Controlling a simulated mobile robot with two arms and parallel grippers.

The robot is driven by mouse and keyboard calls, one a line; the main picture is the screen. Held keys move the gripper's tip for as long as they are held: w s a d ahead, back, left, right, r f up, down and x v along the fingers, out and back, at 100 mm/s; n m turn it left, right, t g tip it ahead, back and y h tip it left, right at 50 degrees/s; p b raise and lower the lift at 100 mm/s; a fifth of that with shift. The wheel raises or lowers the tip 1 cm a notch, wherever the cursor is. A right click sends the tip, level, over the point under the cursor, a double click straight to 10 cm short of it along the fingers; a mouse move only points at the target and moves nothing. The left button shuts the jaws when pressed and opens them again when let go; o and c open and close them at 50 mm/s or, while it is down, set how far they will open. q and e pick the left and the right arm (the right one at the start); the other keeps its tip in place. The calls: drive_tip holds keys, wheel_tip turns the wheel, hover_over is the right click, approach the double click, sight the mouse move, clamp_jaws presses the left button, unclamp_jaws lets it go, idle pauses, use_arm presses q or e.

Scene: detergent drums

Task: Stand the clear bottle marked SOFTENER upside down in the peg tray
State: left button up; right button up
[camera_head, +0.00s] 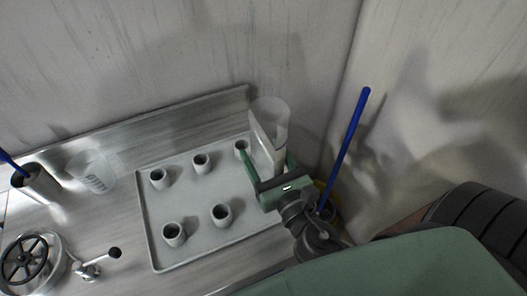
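A clear bottle (270,118) with a pale panel on its side stands nearly upright in the picture, over the back right part of the grey peg tray (192,200). I cannot read any marking on it. My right gripper (267,165), green, has a finger on either side of the bottle and appears shut on it. The bottle's lower end is hidden by the gripper, so I cannot tell whether it touches the tray or a peg. Several short, dark-topped pegs (201,163) stand bare in the tray. My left gripper is not in view.
Another clear container (92,170) with faint lettering stands left of the tray. A metal cup (36,184) with a blue rod, a handwheel (25,258) and a tap (93,267) are farther left. A blue pole (348,140) leans right of the gripper. Walls close the back and right.

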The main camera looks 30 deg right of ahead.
drive_tip(key=shift+f+b, duration=0.95)
drive_tip(key=shift+f, duration=0.3)
drive_tip(key=o, duration=1.4)
drive_tip(key=s+b, duration=0.1)
drive_tip(key=s, duration=0.1)
drive_tip(key=s+b, duration=0.1)
drive_tip(key=s, duration=0.2)
drive_tip(key=s+b, duration=0.2)
drive_tip(key=shift+s+a, duration=0.25)
drive_tip(key=shift+s, duration=0.15)
